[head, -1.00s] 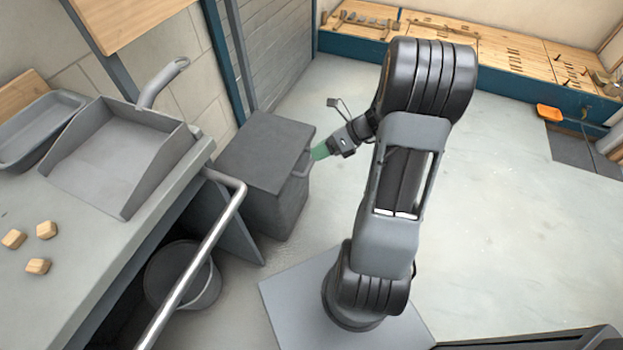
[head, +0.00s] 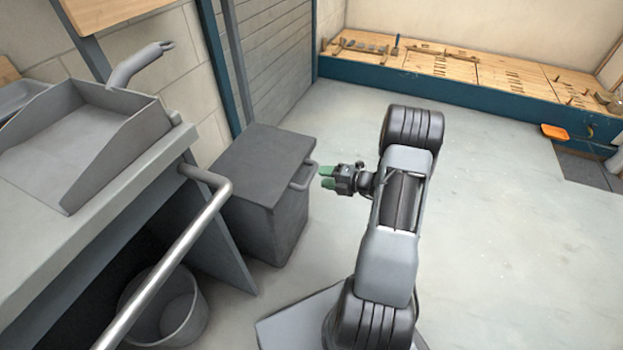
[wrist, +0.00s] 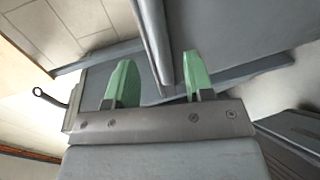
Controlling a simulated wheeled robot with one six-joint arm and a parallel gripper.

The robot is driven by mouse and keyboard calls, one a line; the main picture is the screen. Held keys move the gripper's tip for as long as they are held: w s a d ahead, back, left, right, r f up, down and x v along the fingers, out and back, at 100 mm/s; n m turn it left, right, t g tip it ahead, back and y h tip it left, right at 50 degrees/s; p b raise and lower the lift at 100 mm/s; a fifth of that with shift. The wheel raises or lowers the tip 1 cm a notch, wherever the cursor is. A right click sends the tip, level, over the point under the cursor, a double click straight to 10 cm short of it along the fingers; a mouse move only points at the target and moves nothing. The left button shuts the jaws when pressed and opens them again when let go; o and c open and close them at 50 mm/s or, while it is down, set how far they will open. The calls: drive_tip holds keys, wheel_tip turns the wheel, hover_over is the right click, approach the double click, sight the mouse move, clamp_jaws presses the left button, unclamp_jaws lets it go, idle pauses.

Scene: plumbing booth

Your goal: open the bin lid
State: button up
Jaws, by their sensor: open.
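The bin (head: 282,228) is a dark grey box on the floor beside the bench. Its flat lid (head: 262,155) lies shut on top. A grey loop handle (head: 303,178) sticks out from the lid's right edge. My gripper (head: 326,177) is just right of the handle, at about its height in the picture, with its green fingers toward it. The fingers are apart, and I see nothing held. In the wrist view my open fingers (wrist: 160,78) stand in front of grey surfaces and a long bar. I cannot tell there whether the handle is between them.
A grey bench (head: 110,205) with a metal rail (head: 180,255) stands left of the bin. A bucket (head: 170,305) is under the bench. A wall and blue post (head: 215,70) are behind the bin. The floor (head: 480,230) to the right is clear.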

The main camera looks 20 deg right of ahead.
sight(311, 173)
drive_tip(key=shift+b+x, duration=0.7)
drive_tip(key=shift+x, duration=2.05)
drive_tip(key=shift+c, duration=0.2)
clamp_jaws()
drive_tip(key=shift+r, duration=0.1)
